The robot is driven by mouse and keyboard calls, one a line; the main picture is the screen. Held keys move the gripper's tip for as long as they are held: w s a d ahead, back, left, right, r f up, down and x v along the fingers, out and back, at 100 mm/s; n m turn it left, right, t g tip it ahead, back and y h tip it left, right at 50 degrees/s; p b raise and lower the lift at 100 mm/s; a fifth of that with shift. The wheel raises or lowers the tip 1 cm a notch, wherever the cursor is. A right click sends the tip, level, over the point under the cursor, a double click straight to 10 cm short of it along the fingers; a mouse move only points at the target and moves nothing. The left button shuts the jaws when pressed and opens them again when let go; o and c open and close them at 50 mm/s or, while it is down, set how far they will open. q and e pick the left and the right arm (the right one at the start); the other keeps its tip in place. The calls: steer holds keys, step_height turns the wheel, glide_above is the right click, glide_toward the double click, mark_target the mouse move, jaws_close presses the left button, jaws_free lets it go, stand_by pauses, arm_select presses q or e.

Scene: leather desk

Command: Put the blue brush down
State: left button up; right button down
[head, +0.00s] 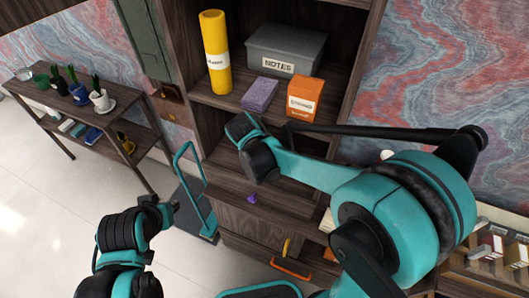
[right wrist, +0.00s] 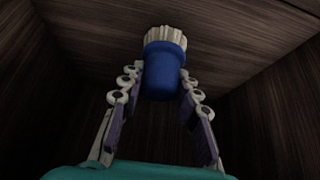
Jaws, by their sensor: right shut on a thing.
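The blue brush (right wrist: 163,70) shows in the right wrist view, with a blue round body and pale cream bristles at its far end. My right gripper (right wrist: 161,78) is shut on its blue body, one finger on each side. The bristles are close to a dark wood surface; I cannot tell whether they touch it. In the head view my right arm reaches into the dark wooden shelf unit (head: 213,120), below the shelf with the boxes. The fingers and brush are hidden there.
A yellow roll (head: 215,55), a grey NOTES box (head: 285,48), a purple block (head: 260,93) and an orange box (head: 304,97) stand on the shelf above. A small purple object (head: 252,197) lies below. A side table (head: 75,128) with several potted plants stands left.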

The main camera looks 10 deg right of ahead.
steer(key=shift+f+b, duration=0.3)
steer(key=shift+f, duration=1.15)
steer(key=shift+f, duration=0.15)
steer(key=c, duration=1.1)
jaws_free()
steer(key=shift+s+a+r, duration=0.1)
steer(key=shift+a+r, duration=0.05)
steer(key=shift+r, duration=0.25)
steer(key=p+v, duration=0.3)
steer(key=v, duration=0.8)
steer(key=shift+r+p, duration=0.25)
steer(key=shift+p, duration=0.1)
steer(key=shift+s+a, duration=0.1)
steer(key=shift+s, duration=0.05)
